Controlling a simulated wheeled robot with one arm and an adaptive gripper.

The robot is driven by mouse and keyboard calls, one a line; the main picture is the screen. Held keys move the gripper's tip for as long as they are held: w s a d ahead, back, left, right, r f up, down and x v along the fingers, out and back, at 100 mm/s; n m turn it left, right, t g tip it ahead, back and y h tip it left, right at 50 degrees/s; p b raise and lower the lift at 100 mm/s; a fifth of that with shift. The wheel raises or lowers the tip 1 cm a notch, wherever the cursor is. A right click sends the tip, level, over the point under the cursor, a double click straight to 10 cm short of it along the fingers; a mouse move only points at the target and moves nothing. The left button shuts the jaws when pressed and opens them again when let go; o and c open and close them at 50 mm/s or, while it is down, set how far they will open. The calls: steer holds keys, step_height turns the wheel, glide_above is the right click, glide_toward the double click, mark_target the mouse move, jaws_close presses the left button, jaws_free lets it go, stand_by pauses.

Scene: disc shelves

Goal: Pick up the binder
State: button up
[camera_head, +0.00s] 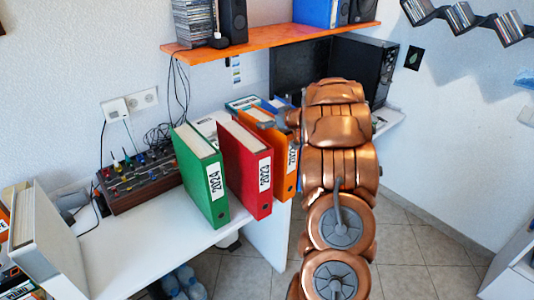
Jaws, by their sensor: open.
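Several binders stand upright on the white desk. A green binder (203,176) labelled 2024 is at the left, a red binder (246,170) labelled 2023 is beside it, and an orange binder (285,172) with a partly hidden label is to the right. A blue binder (240,103) shows in part behind them. My gripper (267,122) is open near the top of the orange binder, reaching in from the right. Its fingertips are small and partly hidden, so contact cannot be told. My copper arm hides the right side of the orange binder.
A mixer-like box with knobs (140,182) sits on the desk (150,238) at the left, near cables. An orange shelf (270,42) hangs above. A black monitor (300,65) stands behind my arm. Open tiled floor (425,250) lies at the right.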

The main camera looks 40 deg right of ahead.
steer(key=shift+c, duration=0.4)
steer(key=c, duration=1.8)
